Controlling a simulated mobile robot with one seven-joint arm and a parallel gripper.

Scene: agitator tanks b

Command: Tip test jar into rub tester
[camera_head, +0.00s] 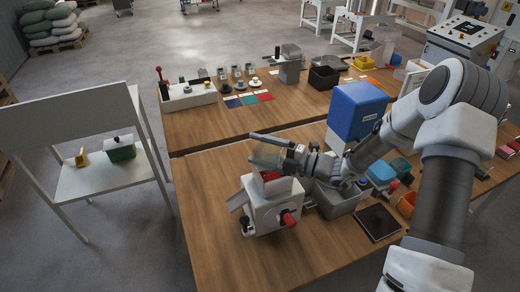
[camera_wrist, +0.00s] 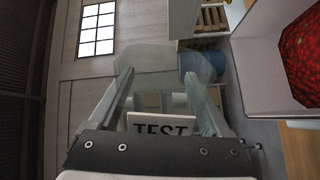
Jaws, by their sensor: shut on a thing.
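The rub tester (camera_head: 268,215) is a white machine with a red knob on its front and an open hopper on top. Red granules (camera_head: 270,176) show in the hopper, and they also show in the white hopper at the right of the wrist view (camera_wrist: 306,55). My gripper (camera_head: 282,148) is shut on the clear test jar (camera_head: 266,157) just above the hopper. The jar appears tipped far over, its mouth to the left. In the wrist view the jar's TEST label (camera_wrist: 161,126) sits between the fingers (camera_wrist: 158,95); no contents are clearly visible in it.
A grey bin (camera_head: 335,200) stands close right of the tester, with a blue box (camera_head: 356,110) behind it. A dark square plate (camera_head: 377,223) and orange cup (camera_head: 407,204) lie further right. The wooden table's front left (camera_head: 205,215) is clear.

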